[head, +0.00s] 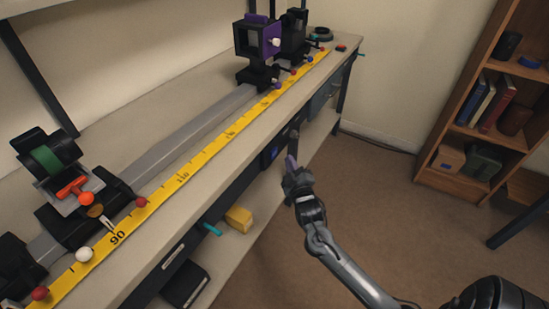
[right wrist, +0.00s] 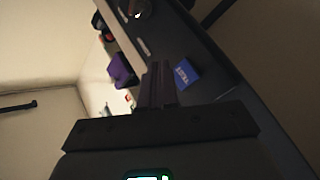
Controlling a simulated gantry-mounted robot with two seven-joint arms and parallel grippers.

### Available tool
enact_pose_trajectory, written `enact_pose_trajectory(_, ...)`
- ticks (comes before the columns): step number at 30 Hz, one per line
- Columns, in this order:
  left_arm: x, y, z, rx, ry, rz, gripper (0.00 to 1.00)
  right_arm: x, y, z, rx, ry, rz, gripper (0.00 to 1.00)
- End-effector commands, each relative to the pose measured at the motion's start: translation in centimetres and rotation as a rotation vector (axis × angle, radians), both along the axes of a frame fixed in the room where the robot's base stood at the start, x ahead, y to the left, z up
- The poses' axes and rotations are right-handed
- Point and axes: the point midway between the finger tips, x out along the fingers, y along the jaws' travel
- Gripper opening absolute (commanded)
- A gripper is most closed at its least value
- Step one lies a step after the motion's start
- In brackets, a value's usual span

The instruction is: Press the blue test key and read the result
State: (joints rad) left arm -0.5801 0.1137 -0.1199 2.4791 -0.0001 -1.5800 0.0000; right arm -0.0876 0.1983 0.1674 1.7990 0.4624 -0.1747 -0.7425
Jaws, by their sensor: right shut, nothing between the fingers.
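The blue test key (right wrist: 187,75) shows in the right wrist view as a small blue block with pale lettering on the dark front strip of the bench. In the head view a small blue patch (head: 274,153) shows on that strip, just left of my right gripper. My right gripper (head: 294,137) is at the bench's front edge, shut and empty. In the right wrist view its dark fingers (right wrist: 158,82) lie just left of the blue key; I cannot tell whether they touch it. No readable result shows. My left gripper is out of view.
A grey rail (head: 190,138) and yellow measuring tape (head: 205,160) run along the bench. A purple-faced holder (head: 270,41) stands toward the far end, a green-lens holder (head: 47,160) at near left. A yellow block (head: 239,219) sits on the lower shelf. Open floor lies right, before a bookcase (head: 454,150).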

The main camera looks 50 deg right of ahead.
Motion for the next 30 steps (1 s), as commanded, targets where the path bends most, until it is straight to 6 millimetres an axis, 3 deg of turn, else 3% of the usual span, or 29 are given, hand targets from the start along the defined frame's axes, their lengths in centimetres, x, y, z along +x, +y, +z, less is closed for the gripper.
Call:
enact_pose_trajectory(9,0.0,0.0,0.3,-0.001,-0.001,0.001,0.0,2.1,0.4,0.1,0.0,0.002,-0.001,0.0)
enact_pose_trajectory(30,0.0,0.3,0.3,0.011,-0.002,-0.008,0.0,2.3,0.4,0.1,0.0,0.002,-0.001,0.0)
